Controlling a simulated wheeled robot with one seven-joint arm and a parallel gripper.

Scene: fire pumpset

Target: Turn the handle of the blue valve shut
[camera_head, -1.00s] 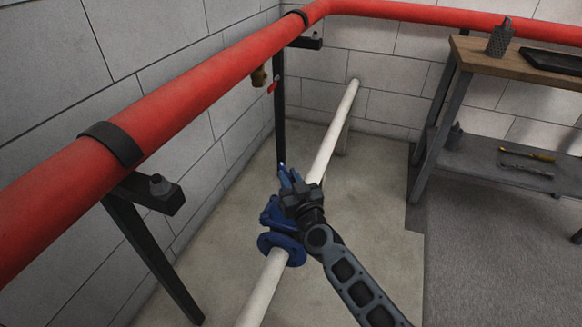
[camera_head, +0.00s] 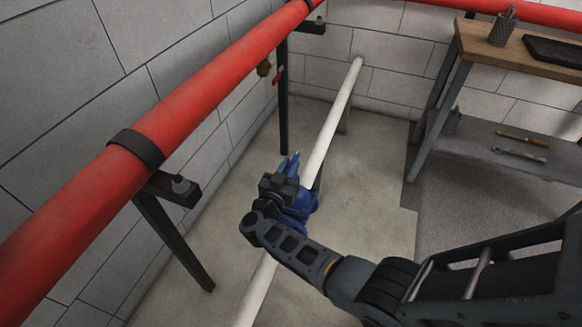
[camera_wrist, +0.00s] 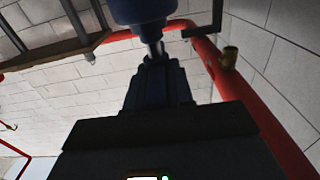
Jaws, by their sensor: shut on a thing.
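The blue valve (camera_head: 302,212) sits on the white pipe (camera_head: 330,135) near the middle of the head view, partly hidden by my gripper and arm. My gripper (camera_head: 291,166) is at the valve, above its body, with its fingers pointing up in the picture. In the wrist view my gripper (camera_wrist: 156,72) is shut, its dark fingers meeting at a thin metal stem below a dark blue part of the valve (camera_wrist: 140,10). The grip appears to be on the valve's handle, but the handle is mostly hidden and its exact angle cannot be told.
A red pipe (camera_head: 220,75) runs along the left wall on black brackets, one with a post (camera_head: 170,235) left of the valve. A workbench (camera_head: 530,50) with tools stands at the right. Floor is clear between the valve and the bench.

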